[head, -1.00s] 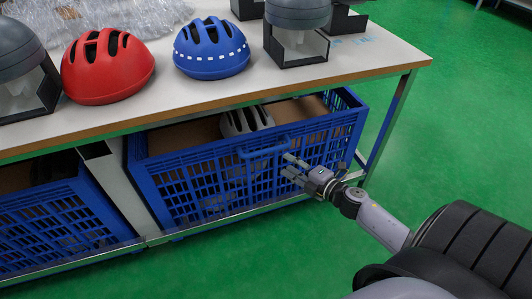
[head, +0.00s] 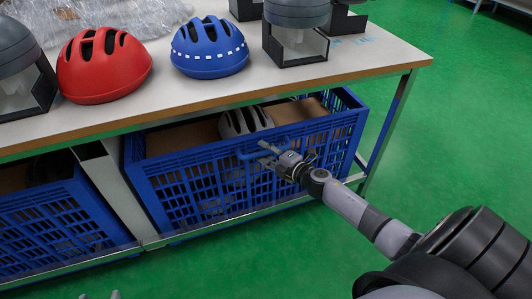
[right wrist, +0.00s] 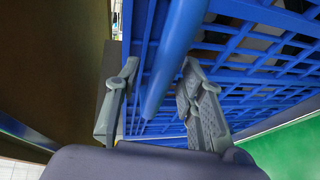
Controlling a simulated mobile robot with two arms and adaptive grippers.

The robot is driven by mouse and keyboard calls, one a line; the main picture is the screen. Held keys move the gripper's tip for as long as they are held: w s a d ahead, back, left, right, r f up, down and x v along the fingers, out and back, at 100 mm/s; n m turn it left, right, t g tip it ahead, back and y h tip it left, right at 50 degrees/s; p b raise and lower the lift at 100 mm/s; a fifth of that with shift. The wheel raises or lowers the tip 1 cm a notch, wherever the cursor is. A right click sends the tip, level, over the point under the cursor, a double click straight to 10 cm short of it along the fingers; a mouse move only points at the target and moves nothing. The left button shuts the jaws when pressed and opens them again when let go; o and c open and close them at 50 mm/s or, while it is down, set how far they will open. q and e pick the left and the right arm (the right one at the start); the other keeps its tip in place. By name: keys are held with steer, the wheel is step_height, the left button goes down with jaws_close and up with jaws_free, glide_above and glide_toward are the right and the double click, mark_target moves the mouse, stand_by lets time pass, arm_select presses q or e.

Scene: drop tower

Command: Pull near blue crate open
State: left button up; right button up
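The near blue crate (head: 200,183) sits on the lower shelf under the table, with a grey-white helmet (head: 245,121) and brown cardboard inside. Its blue handle (head: 248,155) stands out at the front top edge. My right gripper (head: 267,153) is at this handle, fingers apart. In the right wrist view the handle bar (right wrist: 172,60) runs between the two open fingers of the right gripper (right wrist: 160,100); I see no clear grip on it. Grey tips of my left gripper (head: 100,296) just show, apart, at the bottom edge; the rest is out of frame.
Another blue crate (head: 60,225) stands to the left, beyond a metal post (head: 118,195). The tabletop (head: 215,88) above holds a red helmet (head: 103,65), a blue helmet (head: 209,47) and grey domed devices (head: 296,30). The green floor (head: 440,150) is clear at right.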

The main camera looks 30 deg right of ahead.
steer(key=shift+c, duration=0.3)
jaws_close()
stand_by(0.5)
